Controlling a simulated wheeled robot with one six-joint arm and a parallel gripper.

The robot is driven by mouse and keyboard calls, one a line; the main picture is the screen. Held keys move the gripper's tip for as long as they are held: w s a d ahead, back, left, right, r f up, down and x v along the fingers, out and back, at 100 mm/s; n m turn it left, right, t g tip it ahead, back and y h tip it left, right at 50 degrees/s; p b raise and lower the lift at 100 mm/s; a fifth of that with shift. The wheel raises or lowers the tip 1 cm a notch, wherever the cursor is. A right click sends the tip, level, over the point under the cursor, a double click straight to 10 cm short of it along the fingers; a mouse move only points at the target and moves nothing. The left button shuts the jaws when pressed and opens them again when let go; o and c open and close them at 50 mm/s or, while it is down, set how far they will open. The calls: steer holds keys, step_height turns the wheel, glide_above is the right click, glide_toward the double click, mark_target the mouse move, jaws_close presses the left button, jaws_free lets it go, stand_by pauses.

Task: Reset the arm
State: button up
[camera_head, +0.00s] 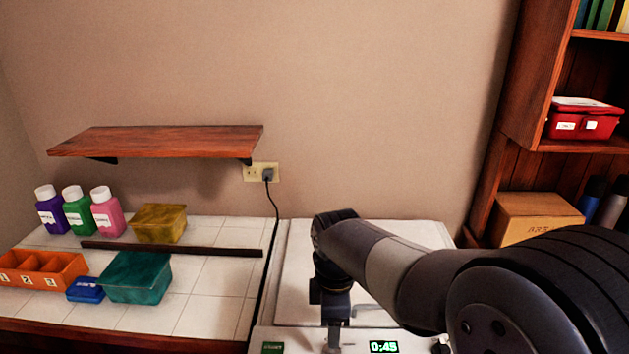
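My arm (400,272) reaches in from the lower right and bends down at its far end. My gripper (335,338) points down near the front edge of a white appliance (295,300), which has a green 0:45 display (384,347). The gripper shows small and dark near the bottom of the picture. Its fingertips are not clear, so I cannot tell whether it is open or shut. No held object can be made out.
The tiled counter (210,318) at left holds three bottles (78,212), a yellow box (159,223), a teal box (136,277), a blue box (86,290), an orange tray (42,270) and a dark bar (170,249). A wooden shelf (160,140) hangs above. A bookcase (510,150) stands right.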

step_height(320, 180, down, 7)
steer(key=shift+s+f, duration=0.1)
steer(key=shift+f+m, duration=0.2)
steer(key=shift+m, duration=0.1)
steer(key=m, duration=1.1)
steer(key=shift+m, duration=0.3)
steer(key=m, duration=1.1)
stand_by(0.6)
